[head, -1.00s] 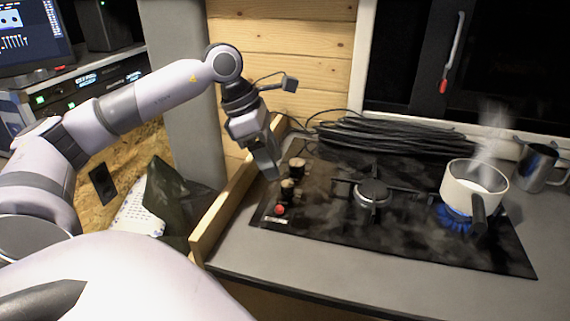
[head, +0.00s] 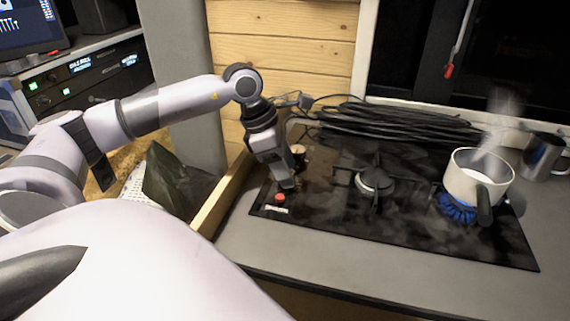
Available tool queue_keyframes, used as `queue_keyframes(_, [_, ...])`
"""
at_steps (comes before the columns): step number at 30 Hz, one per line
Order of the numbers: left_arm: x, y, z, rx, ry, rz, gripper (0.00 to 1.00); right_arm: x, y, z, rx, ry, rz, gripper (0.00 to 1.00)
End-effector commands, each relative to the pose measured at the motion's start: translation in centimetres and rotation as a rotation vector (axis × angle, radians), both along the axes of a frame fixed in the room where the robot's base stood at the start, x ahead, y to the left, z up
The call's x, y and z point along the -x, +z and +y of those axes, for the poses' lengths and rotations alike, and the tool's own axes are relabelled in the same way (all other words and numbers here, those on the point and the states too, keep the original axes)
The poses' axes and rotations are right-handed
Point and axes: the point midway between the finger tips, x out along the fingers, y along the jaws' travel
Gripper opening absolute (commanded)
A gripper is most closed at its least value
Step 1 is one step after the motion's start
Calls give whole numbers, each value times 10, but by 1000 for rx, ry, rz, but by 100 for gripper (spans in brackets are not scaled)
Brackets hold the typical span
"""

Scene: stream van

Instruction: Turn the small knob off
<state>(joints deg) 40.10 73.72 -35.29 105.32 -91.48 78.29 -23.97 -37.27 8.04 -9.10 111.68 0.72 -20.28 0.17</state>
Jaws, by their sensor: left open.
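The black cooktop (head: 400,235) carries two knobs at its left side in the head view. The rear knob (head: 298,151) shows partly beside my gripper. The front knob is hidden behind my left gripper (head: 287,184), which is over its spot, fingers pointing down and open. I cannot tell whether the fingers touch or straddle that knob. A red button (head: 280,198) sits just in front of the fingertips. A blue flame (head: 457,208) burns under a steaming light pot (head: 478,180) on the right burner. The small burner (head: 374,181) in the middle shows no flame. My right gripper is not in view.
A wooden edge board (head: 222,196) runs along the left of the cooktop. A coil of black cable (head: 400,125) lies behind it. A metal mug (head: 542,155) stands at the far right. The grey counter front (head: 330,268) is clear.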

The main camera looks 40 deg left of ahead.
Motion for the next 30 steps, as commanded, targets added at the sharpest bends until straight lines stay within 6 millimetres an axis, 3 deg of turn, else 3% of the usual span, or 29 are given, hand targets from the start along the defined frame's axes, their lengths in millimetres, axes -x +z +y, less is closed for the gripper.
queue_keyframes(4, [0,0,0,0,0,0,56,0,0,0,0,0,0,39])
queue_keyframes(9, [0,0,0,1,0,1,0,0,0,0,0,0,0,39])
queue_keyframes(20, [0,0,0,3,-38,0,0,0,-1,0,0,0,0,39])
queue_keyframes(30, [-2,1,0,4,-261,-2,0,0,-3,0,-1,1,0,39])
